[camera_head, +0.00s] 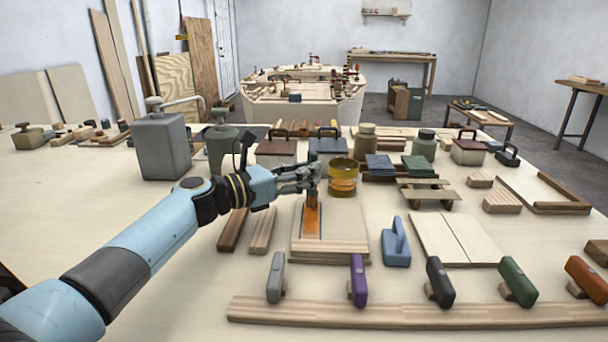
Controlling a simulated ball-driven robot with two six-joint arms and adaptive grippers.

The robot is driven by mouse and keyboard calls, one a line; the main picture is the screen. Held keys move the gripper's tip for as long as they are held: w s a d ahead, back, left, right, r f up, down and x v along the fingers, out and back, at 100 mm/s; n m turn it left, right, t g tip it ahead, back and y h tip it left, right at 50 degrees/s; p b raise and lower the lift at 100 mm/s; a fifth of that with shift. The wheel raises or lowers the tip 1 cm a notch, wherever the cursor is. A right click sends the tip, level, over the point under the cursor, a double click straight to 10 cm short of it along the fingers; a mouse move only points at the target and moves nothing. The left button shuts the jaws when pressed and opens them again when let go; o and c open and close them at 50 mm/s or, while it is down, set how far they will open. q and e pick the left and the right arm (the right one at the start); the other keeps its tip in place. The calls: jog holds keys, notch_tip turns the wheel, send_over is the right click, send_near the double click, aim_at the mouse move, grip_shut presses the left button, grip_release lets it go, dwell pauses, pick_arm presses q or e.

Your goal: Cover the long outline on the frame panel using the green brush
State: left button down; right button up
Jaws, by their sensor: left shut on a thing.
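My left gripper (312,178) reaches in from the left and is shut on the green brush (313,156), whose green top shows just above the fingers. The brush is upright, its lower part hidden by the fingers or blending with the orange below. Beneath it lies the pale wooden frame panel (345,228). A long narrow outline (300,222) runs along the panel's left part, and orange paint (311,224) fills much of it. I cannot tell whether the bristles touch the panel. My right gripper is not in view.
An amber pot (342,180) stands close to the right of the gripper. A blue-handled block (397,244) stands right of the panel. Several coloured handles, including a green one (518,280), line the front wooden strip (420,315).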

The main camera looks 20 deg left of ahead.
pick_arm(q)
jog(key=shift+s+d+p, duration=0.2)
jog(key=shift+s+p, duration=0.1)
jog(key=shift+s, duration=0.2)
jog(key=shift+s+d+p, duration=0.15)
jog(key=shift+s+p, duration=0.1)
jog(key=shift+s, duration=0.25)
jog(key=shift+s, duration=0.1)
jog(key=shift+s+d+p, duration=0.15)
jog(key=shift+s+p, duration=0.15)
jog(key=shift+s, duration=0.2)
jog(key=shift+s+d+p, duration=0.15)
jog(key=shift+s+p, duration=0.15)
jog(key=shift+s, duration=0.2)
jog(key=shift+s, duration=0.1)
jog(key=shift+s+d, duration=0.15)
jog(key=shift+s, duration=0.25)
jog(key=shift+s+d+p, duration=0.2)
jog(key=shift+s+p, duration=0.25)
jog(key=shift+s, duration=0.25)
jog(key=shift+s+d+p, duration=0.2)
jog(key=shift+s+p, duration=0.25)
jog(key=shift+s, duration=0.25)
jog(key=shift+s+f, duration=0.1)
jog(key=shift+s+d+p, duration=0.25)
jog(key=shift+s+p, duration=0.1)
jog(key=shift+s, duration=0.5)
